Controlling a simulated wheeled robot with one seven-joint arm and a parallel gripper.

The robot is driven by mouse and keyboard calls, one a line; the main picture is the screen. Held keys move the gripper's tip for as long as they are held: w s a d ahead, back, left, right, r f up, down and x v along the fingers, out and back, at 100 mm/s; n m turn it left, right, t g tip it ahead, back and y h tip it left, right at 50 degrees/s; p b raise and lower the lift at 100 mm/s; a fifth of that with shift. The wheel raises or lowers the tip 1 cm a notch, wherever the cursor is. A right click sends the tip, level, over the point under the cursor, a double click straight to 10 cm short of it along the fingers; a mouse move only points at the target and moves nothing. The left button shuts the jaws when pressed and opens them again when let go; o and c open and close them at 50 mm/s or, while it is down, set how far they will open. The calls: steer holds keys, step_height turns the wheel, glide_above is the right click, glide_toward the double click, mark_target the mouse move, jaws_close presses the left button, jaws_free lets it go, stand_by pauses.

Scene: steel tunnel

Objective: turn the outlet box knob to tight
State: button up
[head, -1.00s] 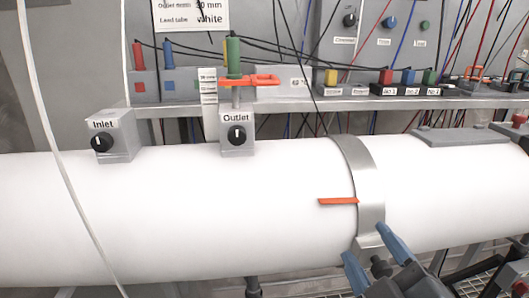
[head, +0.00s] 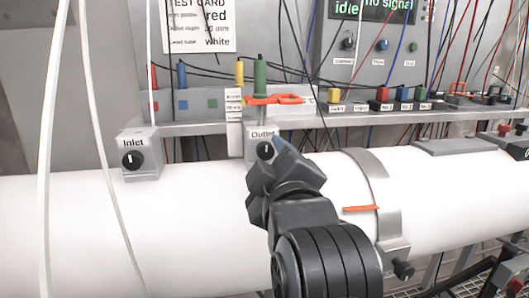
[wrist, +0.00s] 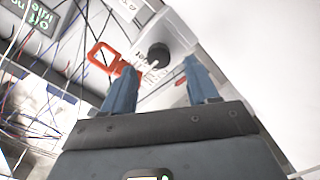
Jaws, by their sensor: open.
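The outlet box (head: 254,133), a small grey box labelled "Outlet", sits on top of the white pipe (head: 210,215). Its black round knob (head: 265,151) has a white mark that points roughly upward in the head view. In the wrist view the outlet box (wrist: 172,30) and knob (wrist: 158,53) lie ahead, with the knob between the fingertips but beyond them. My gripper (wrist: 160,66) is open and empty, its two blue fingers apart. In the head view my gripper (head: 277,153) covers the lower right of the outlet box. I cannot tell that it touches anything.
An inlet box (head: 141,168) with a similar knob stands to the left on the pipe. A red-orange clamp (head: 272,100) sits just behind the outlet box. Cables hang behind.

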mark_target(265, 152)
steer(key=shift+x, duration=1.6)
steer(key=shift+d, duration=0.1)
steer(key=c, duration=1)
